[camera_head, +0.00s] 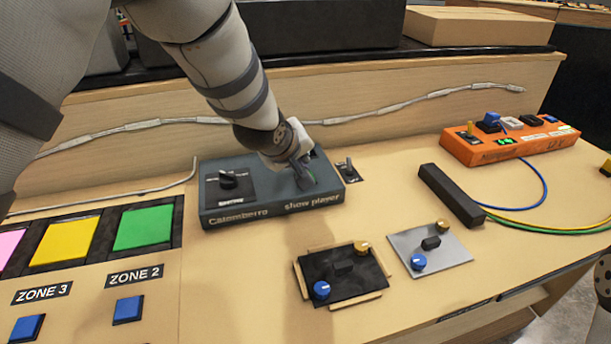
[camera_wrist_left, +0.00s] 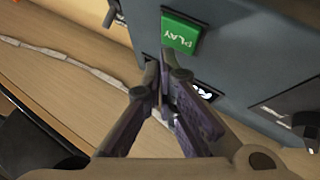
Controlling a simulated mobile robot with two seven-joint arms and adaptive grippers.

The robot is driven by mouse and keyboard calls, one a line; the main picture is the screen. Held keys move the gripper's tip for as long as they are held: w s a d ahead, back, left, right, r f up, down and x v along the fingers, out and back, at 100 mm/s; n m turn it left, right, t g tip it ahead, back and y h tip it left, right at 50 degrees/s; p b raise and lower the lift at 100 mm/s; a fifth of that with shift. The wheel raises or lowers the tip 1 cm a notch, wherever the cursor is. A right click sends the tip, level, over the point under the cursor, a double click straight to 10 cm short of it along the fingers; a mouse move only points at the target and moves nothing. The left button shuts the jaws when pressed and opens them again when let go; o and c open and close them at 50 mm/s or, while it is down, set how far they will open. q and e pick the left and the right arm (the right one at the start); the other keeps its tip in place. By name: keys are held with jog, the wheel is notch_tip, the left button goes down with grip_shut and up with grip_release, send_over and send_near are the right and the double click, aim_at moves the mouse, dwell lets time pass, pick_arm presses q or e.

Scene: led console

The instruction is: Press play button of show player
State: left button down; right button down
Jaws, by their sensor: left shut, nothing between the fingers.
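The show player (camera_head: 260,208) is a dark blue-grey box on the wooden console, labelled "Calambeiro" and "show player". Its green PLAY button (camera_wrist_left: 180,34) shows clearly in the left wrist view, just beyond my fingertips. In the head view my gripper largely hides that button. My left gripper (camera_head: 303,174) is shut and empty, pointing down over the right part of the box. Its fingers also show in the left wrist view (camera_wrist_left: 164,72). The button's face is uncovered there; I cannot tell whether the tips touch the box.
A black rotary switch (camera_head: 228,180) stands on the box's left part. A small toggle switch (camera_head: 347,170) is close on its right. Two knob panels (camera_head: 345,275) (camera_head: 428,248) lie in front. An orange box (camera_head: 510,143) with cables and a black block (camera_head: 450,195) are right.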

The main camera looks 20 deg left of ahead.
pick_arm(q)
jog(key=shift+f, duration=0.1)
dwell(0.6)
jog(key=shift+f, duration=0.3)
jog(key=shift+f, duration=0.5)
dwell(0.7)
jog(key=shift+r+p, duration=0.35)
jog(key=shift+r, duration=0.55)
pick_arm(e)
jog(key=shift+w+r, duration=0.45)
